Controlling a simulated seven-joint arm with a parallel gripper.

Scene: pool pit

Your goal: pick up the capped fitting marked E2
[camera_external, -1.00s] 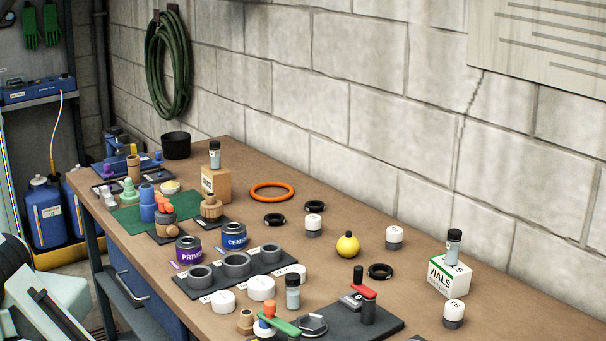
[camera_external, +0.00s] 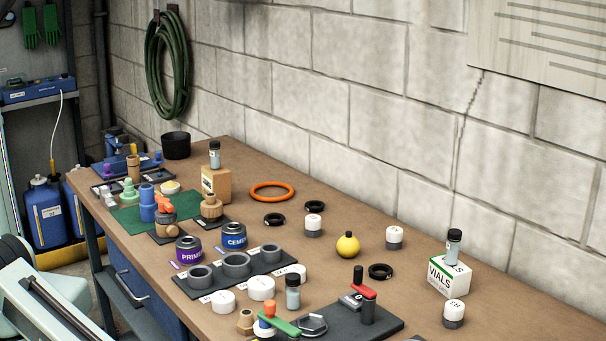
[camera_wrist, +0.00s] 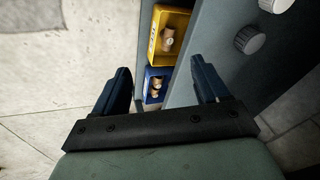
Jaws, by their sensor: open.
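Several white-capped fittings with dark grey lower parts stand upright on the bench in the external view. One capped fitting (camera_external: 313,225) is near the middle, another capped fitting (camera_external: 394,237) is right of the yellow round object, and a third capped fitting (camera_external: 454,313) is in front of the vials box. Their cap marks are too small to read surely, so I cannot tell which is E2. My gripper (camera_wrist: 161,82) is open and empty in the wrist view, pointing down beside the bench. Its fingers are out of the external view.
Near the fittings are a yellow round object (camera_external: 347,245), black rings (camera_external: 380,271), the vials box (camera_external: 449,277) and a dark mat with a red-handled valve (camera_external: 364,291). In the wrist view, a yellow bin (camera_wrist: 155,50) and a blue bin (camera_wrist: 150,98) hold brown parts.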

